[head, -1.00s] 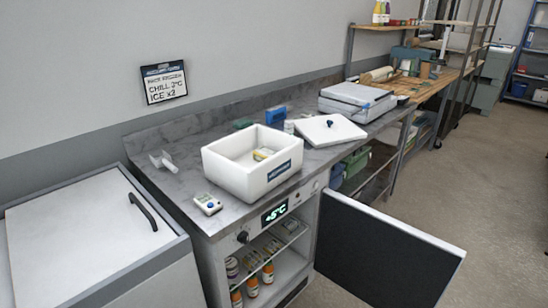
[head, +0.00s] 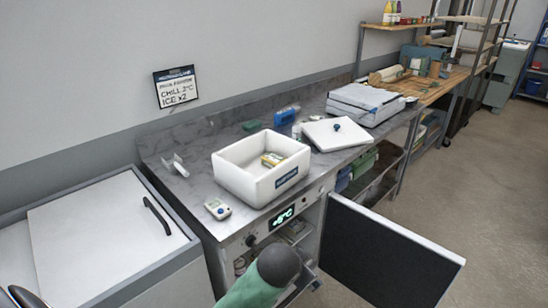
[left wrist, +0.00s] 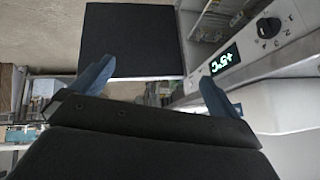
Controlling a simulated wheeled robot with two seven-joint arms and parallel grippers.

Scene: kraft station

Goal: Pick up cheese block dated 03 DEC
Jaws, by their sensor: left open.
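A small yellow-labelled pack (head: 271,159) lies inside the white foam box on the counter; I cannot read any date on it. The fridge under the counter (head: 284,214) is open, and a wire shelf with packs shows in the left wrist view (left wrist: 215,18), too small to read. My arm crosses the fridge front in the head view and hides most of its inside. My left gripper (left wrist: 155,75) shows in the left wrist view with its two blue fingers apart and nothing between them, in front of the fridge.
The fridge door (head: 385,255) stands wide open to the right. The foam box (head: 262,185), its lid (head: 334,134), a thermometer (head: 217,208) and a scale (head: 364,103) are on the counter. A chest with a white lid (head: 100,235) stands at left.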

